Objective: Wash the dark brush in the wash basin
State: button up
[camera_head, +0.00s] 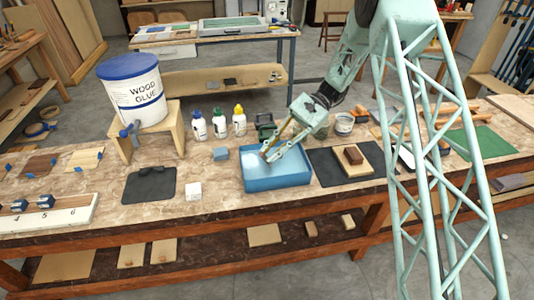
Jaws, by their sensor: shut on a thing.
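The wash basin (284,181) is a blue, open tray on the workbench, with a pale inside. My gripper (268,154) reaches down over the basin from the upper right. It is shut on a thin brownish piece, seemingly the handle of the dark brush (266,149), at the basin's back part. The brush's bristles cannot be made out. I cannot tell whether the brush touches the basin's floor.
A dark mat (137,188) and a white block (193,192) lie left of the basin. A dark mat with a wood block (353,155) lies right. Small bottles (219,125) stand behind, and a glue bucket (133,97) sits on a wooden stand (118,142).

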jog(key=shift+w+d+p, duration=0.15)
jog(key=shift+w+d, duration=0.05)
jog(key=shift+d, duration=0.55)
jog(key=shift+w+d+p, duration=0.1)
jog(key=shift+w+d, duration=0.1)
jog(key=shift+d, duration=0.55)
jog(key=shift+w+d+p, duration=0.15)
jog(key=shift+w+d, duration=0.05)
jog(key=shift+d, duration=0.55)
jog(key=shift+a, duration=0.15)
jog(key=shift+s+a+p, duration=0.1)
jog(key=shift+s+a, duration=0.15)
jog(key=shift+a, duration=0.65)
jog(key=shift+s+a+p, duration=0.1)
jog(key=shift+s+a, duration=0.15)
jog(key=shift+a, duration=0.7)
jog(key=shift+s+a+p, duration=0.1)
jog(key=shift+s+a, duration=0.15)
jog(key=shift+a, duration=0.65)
jog(key=shift+d, duration=0.15)
jog(key=shift+w+d+p, duration=0.15)
jog(key=shift+w+d, duration=0.1)
jog(key=shift+d, duration=0.65)
jog(key=shift+w+d+p, duration=0.15)
jog(key=shift+w+d, duration=0.1)
jog(key=shift+d, duration=0.7)
jog(key=shift+w+d+p, duration=0.15)
jog(key=shift+w+d, duration=0.1)
jog(key=shift+d, duration=0.65)
jog(key=shift+r, duration=0.1)
